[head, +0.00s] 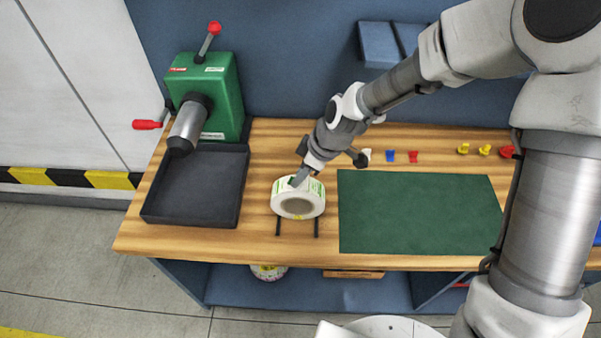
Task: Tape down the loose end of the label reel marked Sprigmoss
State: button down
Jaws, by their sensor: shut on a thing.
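A white label reel (298,203) with green print sits over two thin dark rails (317,228) on the wooden bench. Its round face and grey core are turned up towards me. A small yellow mark shows at its lower front edge. The name on it is too small to read. My gripper (297,181) is at the reel's upper rim, coming down from the upper right, and looks shut on the reel. The fingertips are small here and partly merge with the print. I cannot make out a loose end or a piece of tape.
A green machine (213,90) with red-knobbed levers stands at the back left, behind a black tray (196,186). A bare green mat (420,212) lies right of the reel. Several small coloured pieces (390,156) line the bench behind the mat. A shelf runs below.

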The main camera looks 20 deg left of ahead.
jog(key=shift+f, duration=0.1)
dwell(0.7)
jog(key=c, duration=0.6)
grip_release()
